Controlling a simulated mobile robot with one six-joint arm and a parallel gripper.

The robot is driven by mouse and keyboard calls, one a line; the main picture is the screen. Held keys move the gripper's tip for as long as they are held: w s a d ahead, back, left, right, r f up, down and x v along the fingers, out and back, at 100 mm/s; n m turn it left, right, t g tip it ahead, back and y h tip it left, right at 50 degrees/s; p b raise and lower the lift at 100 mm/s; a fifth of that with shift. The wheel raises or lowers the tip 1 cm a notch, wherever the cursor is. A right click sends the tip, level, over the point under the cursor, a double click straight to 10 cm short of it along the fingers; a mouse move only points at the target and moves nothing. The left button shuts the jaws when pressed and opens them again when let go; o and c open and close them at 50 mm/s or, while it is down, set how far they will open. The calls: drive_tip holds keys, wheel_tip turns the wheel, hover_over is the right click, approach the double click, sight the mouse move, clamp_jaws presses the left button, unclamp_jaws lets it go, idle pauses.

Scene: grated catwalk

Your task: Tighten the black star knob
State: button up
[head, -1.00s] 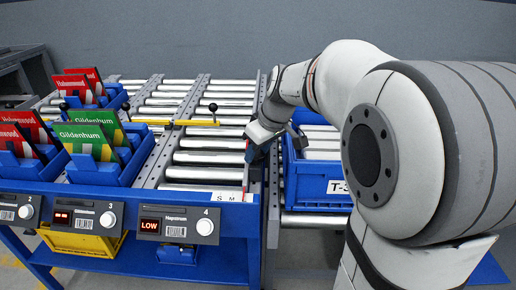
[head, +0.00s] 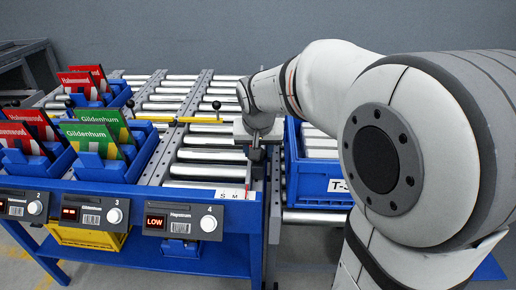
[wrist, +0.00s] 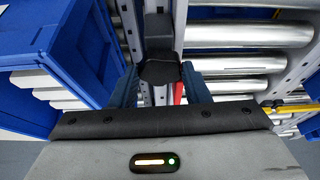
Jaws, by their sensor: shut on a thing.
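The black star knob (wrist: 160,70) shows in the wrist view between the two blue-grey fingers of my gripper (wrist: 161,84), on the grey rail. The fingers are shut on its sides. In the head view my gripper (head: 257,152) is over the rail between the roller lane and the blue T-marked tote. The knob cannot be made out there, and its underside is hidden in both views.
A blue tote (head: 325,183) stands close to the right of the rail. A yellow bar (head: 190,120) with black-ball levers crosses the rollers. Red and green cards (head: 95,139) stand in blue bins at left. The near rollers (head: 205,172) are bare.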

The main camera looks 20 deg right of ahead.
drive_tip(key=shift+m, duration=0.3)
idle(0.4)
drive_tip(key=o, duration=1)
drive_tip(key=p+v, duration=0.1)
drive_tip(key=v, duration=0.7)
drive_tip(key=shift+w+a, duration=0.1)
drive_tip(key=shift+f, duration=0.1)
